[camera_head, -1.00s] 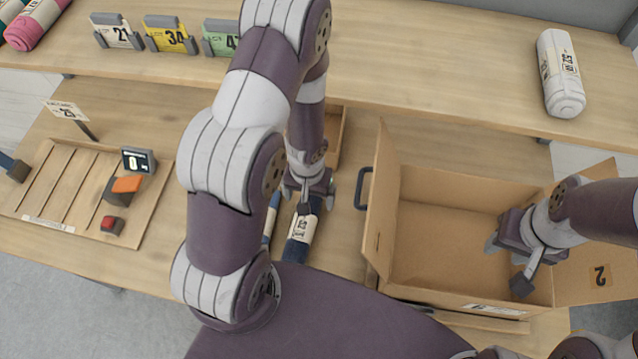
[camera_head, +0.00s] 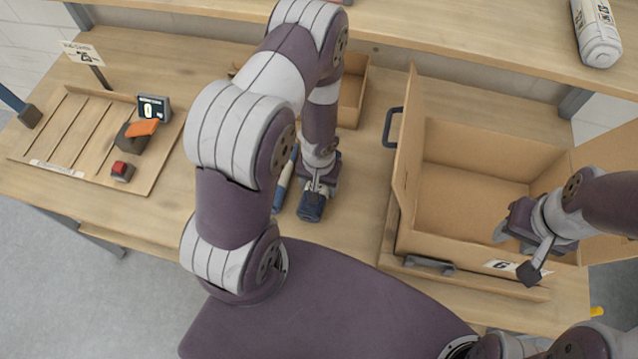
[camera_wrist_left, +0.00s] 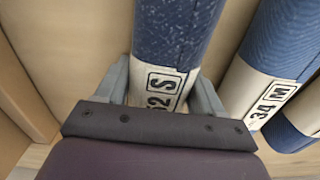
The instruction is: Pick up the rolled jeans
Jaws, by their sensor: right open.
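A rolled pair of blue jeans (camera_wrist_left: 175,35) with a white size label ending in "2 S" lies between the fingers of my left gripper (camera_wrist_left: 162,92), which sit against both its sides at the label. My right gripper (camera_head: 517,248) is open and empty over the cardboard box.
The open cardboard box (camera_head: 400,165) stands to the right of the jeans. A wooden tray (camera_head: 352,92) is behind my left gripper. A slatted board (camera_head: 75,130) with a small display (camera_head: 154,107) and red button (camera_head: 122,169) lies at left. A shelf runs along the back.

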